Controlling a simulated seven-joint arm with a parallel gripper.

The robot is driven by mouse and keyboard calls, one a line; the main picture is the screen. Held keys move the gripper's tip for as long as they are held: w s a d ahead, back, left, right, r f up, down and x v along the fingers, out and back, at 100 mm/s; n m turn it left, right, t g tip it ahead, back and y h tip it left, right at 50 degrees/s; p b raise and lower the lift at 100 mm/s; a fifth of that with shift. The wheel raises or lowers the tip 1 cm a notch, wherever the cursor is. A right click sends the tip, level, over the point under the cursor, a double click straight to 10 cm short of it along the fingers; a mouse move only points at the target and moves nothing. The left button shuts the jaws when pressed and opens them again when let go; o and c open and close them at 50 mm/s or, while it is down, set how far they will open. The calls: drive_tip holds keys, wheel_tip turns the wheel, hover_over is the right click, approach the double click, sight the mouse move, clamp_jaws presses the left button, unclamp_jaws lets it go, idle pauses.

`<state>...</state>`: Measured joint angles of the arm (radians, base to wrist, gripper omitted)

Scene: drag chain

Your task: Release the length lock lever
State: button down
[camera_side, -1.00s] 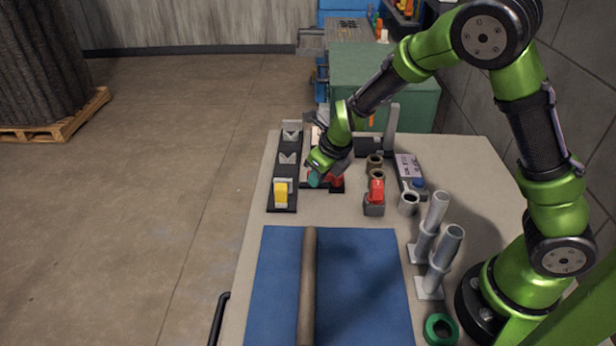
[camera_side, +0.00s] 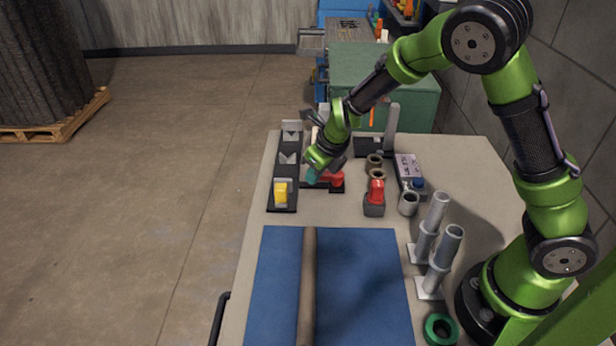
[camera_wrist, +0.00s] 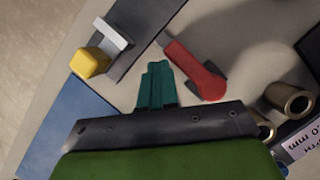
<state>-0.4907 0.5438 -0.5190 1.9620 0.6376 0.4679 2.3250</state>
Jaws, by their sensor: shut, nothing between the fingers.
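A red lever (camera_wrist: 195,70) with a round pivot end lies flat on a dark base in the wrist view. It also shows in the side view (camera_side: 336,178), partly hidden by my gripper. Which red part is the length lock lever is not labelled. My gripper (camera_wrist: 157,68) has teal fingers, shut together and empty. In the side view my gripper (camera_side: 313,177) is low over the left part of the bench, beside the lever.
A dark rail (camera_side: 286,166) with V-shaped holders and a yellow block (camera_side: 281,192) stands left. A second red-topped part (camera_side: 376,190), bronze rings (camera_side: 375,161) and grey tubes (camera_side: 440,260) stand right. A blue mat (camera_side: 365,285) with a brown strip lies in front.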

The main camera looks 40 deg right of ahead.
drive_tip(key=s+a, duration=0.3)
drive_tip(key=shift+a+r, duration=0.15)
drive_tip(key=shift+r, duration=0.2)
wheel_tip(320, 180, up, 9)
drive_tip(key=s+a, duration=0.2)
drive_tip(key=shift+s+f, duration=0.15)
drive_tip(key=shift+s, duration=0.1)
drive_tip(key=s+a+n+g+y, duration=0.2)
drive_tip(key=s+n, duration=0.6)
drive_tip(key=n, duration=1.1)
drive_tip(key=s+d+r+n+t, duration=0.4)
drive_tip(key=s+d+r+n, duration=0.3)
drive_tip(key=s+r+n, duration=0.2)
wheel_tip(320, 180, up, 2)
drive_tip(key=n, duration=0.2)
drive_tip(key=shift+d+n+t+h, duration=0.2)
drive_tip(key=shift+n+t+h, duration=0.1)
drive_tip(key=shift+t, duration=0.1)
